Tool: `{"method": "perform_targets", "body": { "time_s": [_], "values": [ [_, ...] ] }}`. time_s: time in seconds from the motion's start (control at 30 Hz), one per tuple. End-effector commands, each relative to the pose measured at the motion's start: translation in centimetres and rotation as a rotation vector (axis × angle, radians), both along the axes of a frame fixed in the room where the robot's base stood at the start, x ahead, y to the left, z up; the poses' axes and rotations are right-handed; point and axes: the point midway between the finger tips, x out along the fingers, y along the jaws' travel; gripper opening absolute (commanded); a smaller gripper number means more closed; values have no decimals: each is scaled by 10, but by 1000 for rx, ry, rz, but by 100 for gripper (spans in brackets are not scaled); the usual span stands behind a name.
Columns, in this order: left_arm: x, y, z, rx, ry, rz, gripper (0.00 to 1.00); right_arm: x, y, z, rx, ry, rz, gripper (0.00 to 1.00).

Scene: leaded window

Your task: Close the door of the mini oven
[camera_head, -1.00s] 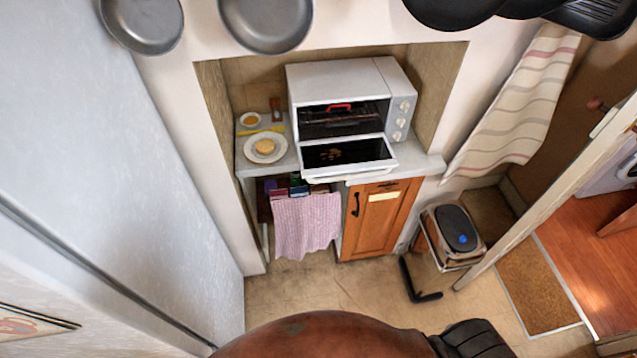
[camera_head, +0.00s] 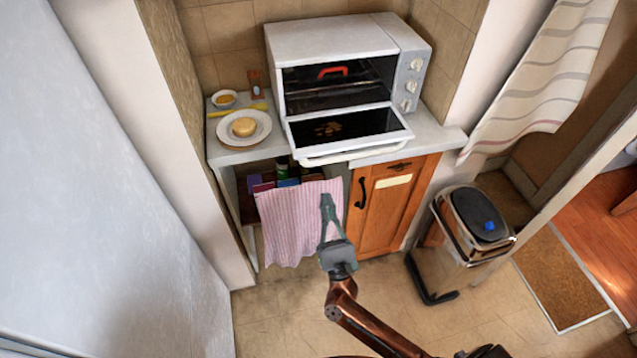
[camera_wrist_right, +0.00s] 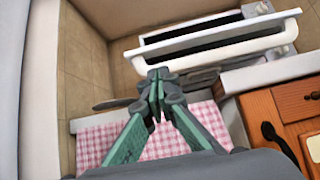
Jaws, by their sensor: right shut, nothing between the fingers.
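The white mini oven (camera_head: 335,48) stands on the counter in the niche. Its door (camera_head: 352,128) is open, folded down and lying about level, with a white handle bar (camera_head: 350,151) along its front edge. Inside the opening a red item shows above a dark rack. My right gripper (camera_head: 327,200) is shut and empty, in front of the pink towel, below and in front of the door. In the right wrist view the closed fingertips (camera_wrist_right: 157,82) point toward the counter, and the oven door handle (camera_wrist_right: 215,45) is above and beyond them. My left gripper is not seen.
A plate with a bun (camera_head: 244,127), a small bowl (camera_head: 224,99) and a yellow utensil are on the counter left of the oven. A pink towel (camera_head: 290,222) hangs below. A wooden cabinet door (camera_head: 385,205) and a pedal bin (camera_head: 475,225) stand to the right.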

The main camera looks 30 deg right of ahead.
Motion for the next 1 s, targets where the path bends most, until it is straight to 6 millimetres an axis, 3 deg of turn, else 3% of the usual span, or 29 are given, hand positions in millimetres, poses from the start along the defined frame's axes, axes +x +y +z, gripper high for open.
{"method": "perform_targets", "body": {
  "time_s": [0.5,1.0],
  "values": [
    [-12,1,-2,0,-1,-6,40,58,-14,58,-3,-2,-1,0],
    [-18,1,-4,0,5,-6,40,68,-16,65,-5,1,-1,0]
  ]
}}
